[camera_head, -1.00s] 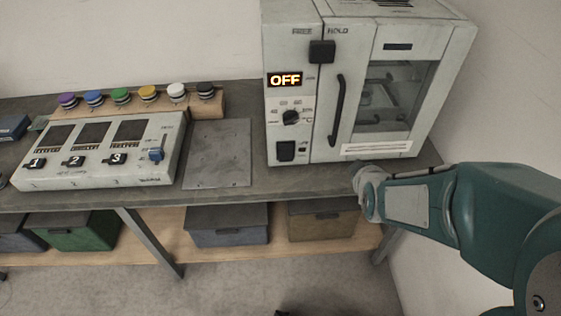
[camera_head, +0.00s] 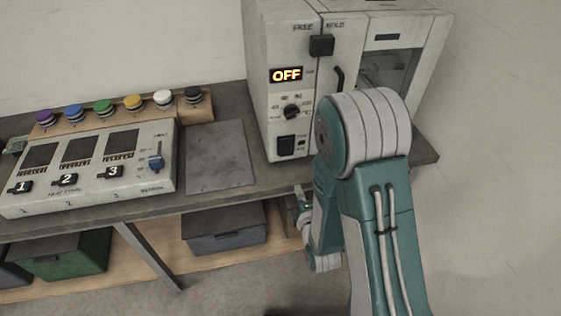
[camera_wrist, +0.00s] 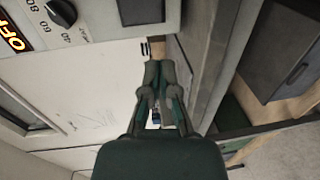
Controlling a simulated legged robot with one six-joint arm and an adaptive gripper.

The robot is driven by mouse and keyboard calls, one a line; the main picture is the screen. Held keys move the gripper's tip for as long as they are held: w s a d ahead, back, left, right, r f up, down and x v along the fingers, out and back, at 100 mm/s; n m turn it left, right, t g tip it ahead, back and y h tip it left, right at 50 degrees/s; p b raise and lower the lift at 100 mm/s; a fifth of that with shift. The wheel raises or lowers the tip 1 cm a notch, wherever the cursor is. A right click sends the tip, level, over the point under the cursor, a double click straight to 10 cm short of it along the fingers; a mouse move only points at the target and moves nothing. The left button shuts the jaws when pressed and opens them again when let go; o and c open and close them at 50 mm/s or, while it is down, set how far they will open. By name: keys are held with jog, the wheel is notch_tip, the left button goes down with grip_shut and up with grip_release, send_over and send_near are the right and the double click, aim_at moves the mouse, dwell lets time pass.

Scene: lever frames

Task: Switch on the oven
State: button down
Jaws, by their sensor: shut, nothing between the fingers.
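The oven (camera_head: 277,30) is a pale box at the back of the bench. Its lit display (camera_head: 286,75) reads OFF. Below are a black dial (camera_head: 291,112) and a black rocker switch (camera_head: 286,145); the wrist view also shows the dial (camera_wrist: 61,12) and switch (camera_wrist: 140,12). My gripper (camera_wrist: 166,66) is shut and empty, its fingertips pointing toward the switch side of the oven front, apparently a little short of it.
A black latch block (camera_head: 321,45) sits between FREE and HOLD on the oven. Left of the oven lie a grey plate (camera_head: 220,158), a numbered control box (camera_head: 88,165) and a row of coloured buttons (camera_head: 103,107). Storage bins (camera_head: 225,228) stand below the bench.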

aim_at(287, 155)
jog(key=x, duration=1.3)
jog(key=shift+w+d, duration=0.2)
jog(key=shift+d, duration=0.15)
jog(key=shift+w+a+f, duration=0.1)
jog(key=shift+w+a, duration=0.15)
jog(key=shift+d, duration=0.1)
